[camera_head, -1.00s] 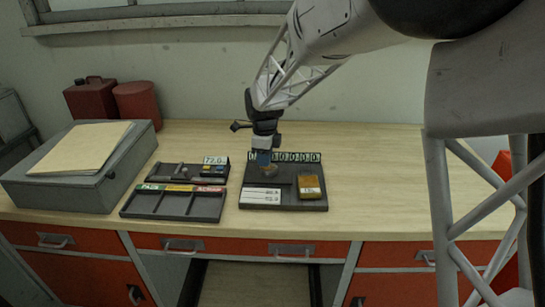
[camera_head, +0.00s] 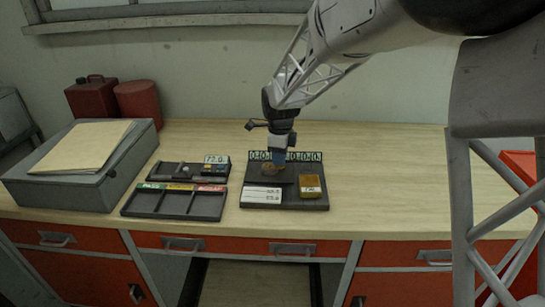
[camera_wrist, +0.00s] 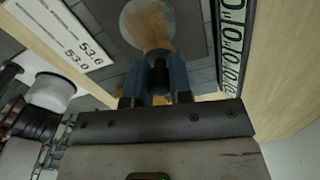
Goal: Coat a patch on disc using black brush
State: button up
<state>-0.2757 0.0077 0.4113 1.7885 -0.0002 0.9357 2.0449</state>
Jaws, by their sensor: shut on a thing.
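My gripper (camera_head: 281,155) is over the dark board (camera_head: 262,204) and points down. In the wrist view its blue fingers (camera_wrist: 160,82) are shut on the black brush (camera_wrist: 159,68), whose dark part shows between them. The disc (camera_wrist: 128,26) is round and greyish, just beyond the fingertips. A tan-brown area (camera_wrist: 152,28) lies over the disc in that view; I cannot tell whether it is bristles or coating. In the head view the disc is small and partly hidden by the gripper. Whether the brush touches the disc is not clear.
An amber block (camera_head: 310,185) and a white label plate (camera_head: 262,196) are on the board. A row of digit tiles (camera_head: 308,156) stands at its back. A sorting tray (camera_head: 176,204) and a small instrument tray (camera_head: 180,172) are to the left, beside a grey case (camera_head: 115,180). The bench's right side is clear.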

jog(key=shift+r, duration=3.9)
jog(key=s+d+f, duration=0.1)
jog(key=s+d, duration=0.3)
jog(key=s+d+f, duration=0.2)
jog(key=s+d, duration=0.2)
jog(key=s+d+f, duration=0.2)
jog(key=s+d, duration=0.2)
jog(key=shift+s+d+f, duration=0.1)
jog(key=shift+s+f, duration=0.1)
jog(key=shift+s, duration=0.05)
jog(key=w, duration=0.5)
jog(key=w+a+f, duration=0.1)
jog(key=w, duration=0.4)
jog(key=w+a, duration=0.1)
jog(key=w, duration=0.5)
jog(key=shift+f, duration=0.25)
jog(key=shift+f, duration=1.75)
